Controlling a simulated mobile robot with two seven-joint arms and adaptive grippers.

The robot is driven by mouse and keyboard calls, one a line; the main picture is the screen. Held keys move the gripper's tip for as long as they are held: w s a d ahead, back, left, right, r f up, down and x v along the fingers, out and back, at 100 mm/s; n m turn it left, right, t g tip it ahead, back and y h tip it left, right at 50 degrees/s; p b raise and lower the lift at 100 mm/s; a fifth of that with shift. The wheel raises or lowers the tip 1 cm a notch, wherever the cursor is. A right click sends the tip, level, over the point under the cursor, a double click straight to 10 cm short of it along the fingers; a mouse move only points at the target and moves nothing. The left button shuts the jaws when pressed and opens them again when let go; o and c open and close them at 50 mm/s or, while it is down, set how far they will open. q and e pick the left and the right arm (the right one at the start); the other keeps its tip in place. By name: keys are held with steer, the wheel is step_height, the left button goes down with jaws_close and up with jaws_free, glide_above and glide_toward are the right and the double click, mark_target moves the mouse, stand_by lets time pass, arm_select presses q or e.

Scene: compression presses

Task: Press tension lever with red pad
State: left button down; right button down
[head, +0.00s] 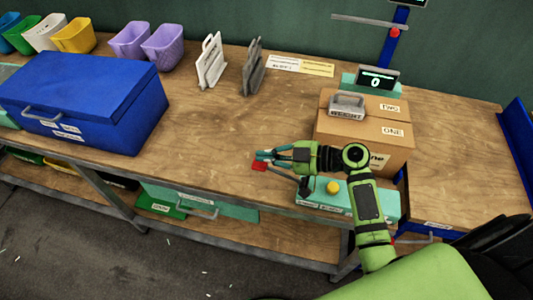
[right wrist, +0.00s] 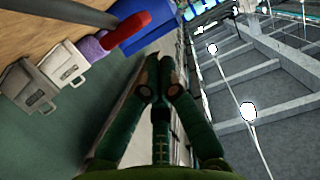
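The red pad (head: 259,167) is at the end of a dark grey lever that reaches left from a teal base (head: 361,203) with a yellow knob (head: 333,187), near the bench's front edge. In the right wrist view the red pad (right wrist: 128,30) and its grey bar (right wrist: 75,9) show beyond the fingers at upper left. My right gripper (head: 264,155) is close to the pad, overlapping it in the head view. Its fingers (right wrist: 161,80) look brought together, with nothing seen between them. I cannot tell whether they touch the pad. My left gripper is not in view.
A cardboard box (head: 394,148) with a grey weight (head: 347,108) stands behind my right arm. A blue box (head: 83,98) is at left, with coloured bins (head: 163,45) behind it. White and grey holders (head: 211,62) stand at the back. The middle bench top (head: 210,125) is clear.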

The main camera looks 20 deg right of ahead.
steer(key=shift+d+f, duration=0.1)
steer(key=shift+f, duration=0.7)
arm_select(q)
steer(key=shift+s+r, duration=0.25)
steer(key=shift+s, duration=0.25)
